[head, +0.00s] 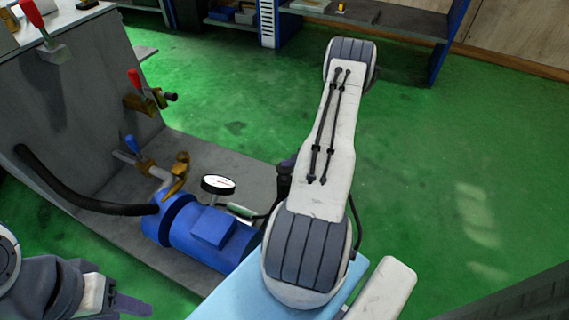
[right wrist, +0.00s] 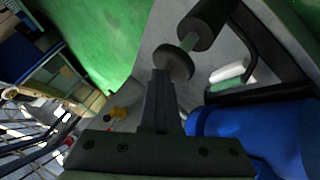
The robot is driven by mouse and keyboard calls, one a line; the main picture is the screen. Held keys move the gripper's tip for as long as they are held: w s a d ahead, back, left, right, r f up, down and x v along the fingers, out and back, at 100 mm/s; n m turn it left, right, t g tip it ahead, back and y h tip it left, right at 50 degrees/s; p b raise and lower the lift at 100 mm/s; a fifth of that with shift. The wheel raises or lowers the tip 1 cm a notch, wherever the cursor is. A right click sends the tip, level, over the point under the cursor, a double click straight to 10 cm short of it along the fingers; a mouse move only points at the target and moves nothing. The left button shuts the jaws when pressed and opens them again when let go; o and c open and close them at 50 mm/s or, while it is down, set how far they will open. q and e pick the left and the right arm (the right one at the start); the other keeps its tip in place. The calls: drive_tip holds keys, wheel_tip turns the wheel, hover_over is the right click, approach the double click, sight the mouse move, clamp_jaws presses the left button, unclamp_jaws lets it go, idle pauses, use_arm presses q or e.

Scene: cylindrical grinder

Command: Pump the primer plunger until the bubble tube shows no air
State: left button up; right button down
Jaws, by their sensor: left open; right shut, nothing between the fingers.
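The primer plunger shows in the right wrist view as a dark round knob (right wrist: 174,63) on a thin pale rod that runs into a dark cylinder (right wrist: 212,22). In the head view a dark upright part (head: 284,182), probably this primer, is partly hidden by my right arm. My right gripper (right wrist: 160,76) is shut and empty, its tips at the knob's edge; I cannot tell whether they touch. The bubble tube (right wrist: 232,72), pale with a green part, lies beside the plunger; its air content is unreadable. My left gripper (head: 125,303) is at the lower left, open, away from the pump.
A blue pump (head: 210,235) with a white-faced gauge (head: 218,184) stands on a grey tray. A black hose (head: 85,200) runs to it from the left. Brass valves with a blue handle (head: 132,145) and a red handle (head: 135,80) are at the left. Green floor lies open at right.

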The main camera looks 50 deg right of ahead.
sight(287, 168)
drive_tip(key=shift+r+p, duration=0.65)
drive_tip(key=shift+r, duration=0.25)
wheel_tip(287, 168, up, 5)
drive_tip(key=p, duration=0.4)
drive_tip(key=shift+w, duration=0.1)
idle(0.5)
